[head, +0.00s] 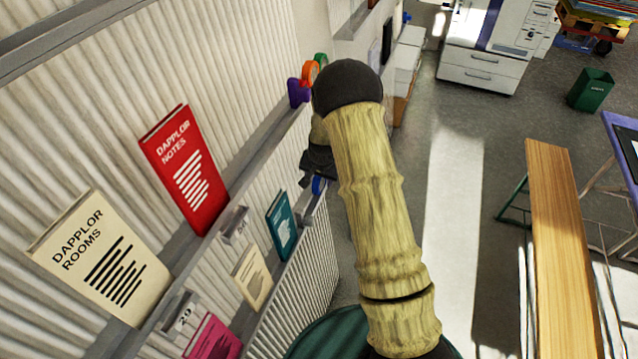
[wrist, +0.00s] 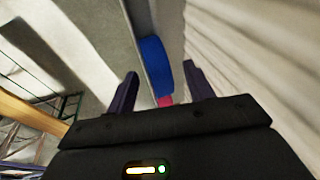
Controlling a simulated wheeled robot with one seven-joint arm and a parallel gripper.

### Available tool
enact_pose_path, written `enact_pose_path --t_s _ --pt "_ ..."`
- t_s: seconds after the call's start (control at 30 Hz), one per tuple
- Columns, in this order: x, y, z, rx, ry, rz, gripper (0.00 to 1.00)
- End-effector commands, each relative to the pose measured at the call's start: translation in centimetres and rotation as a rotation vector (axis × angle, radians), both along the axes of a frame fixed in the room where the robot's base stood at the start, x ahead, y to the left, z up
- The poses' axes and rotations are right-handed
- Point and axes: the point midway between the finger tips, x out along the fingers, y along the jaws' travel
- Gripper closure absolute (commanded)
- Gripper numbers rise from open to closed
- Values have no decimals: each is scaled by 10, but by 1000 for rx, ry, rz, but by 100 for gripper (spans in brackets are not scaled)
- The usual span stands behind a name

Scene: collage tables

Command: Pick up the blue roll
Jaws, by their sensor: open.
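The blue roll (head: 318,186) shows in the head view as a small piece beside my arm, at the far end of the lower wall ledge; my arm and gripper hide part of it. In the wrist view the blue roll (wrist: 155,66) stands on a narrow grey ledge, ahead of the fingers and between their lines. My gripper (wrist: 160,82) is open and empty, its two dark purple fingers apart. The roll looks a little beyond the fingertips; I cannot tell the exact gap. In the head view my gripper (head: 318,160) is mostly behind my arm.
A pink item (wrist: 165,101) sits close to the blue roll. Purple (head: 298,92), orange (head: 310,73) and green (head: 321,59) rolls stand on the upper ledge. Booklets, including a red one (head: 185,170) and a teal one (head: 281,226), line the corrugated wall. A wooden bench (head: 562,240) stands right.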

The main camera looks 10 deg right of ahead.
Motion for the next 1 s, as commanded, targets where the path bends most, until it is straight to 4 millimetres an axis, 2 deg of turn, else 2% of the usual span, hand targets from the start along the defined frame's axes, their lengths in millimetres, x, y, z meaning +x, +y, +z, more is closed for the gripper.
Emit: enact_pose_path --t_s 0.07,0.33,0.77,1.0 --pt "0 0 0 0 0 0 48" --pt "0 0 0 0 0 0 99" --pt "2 4 2 4 -5 5 100" --pt "3 5 14 5 -11 7 100"
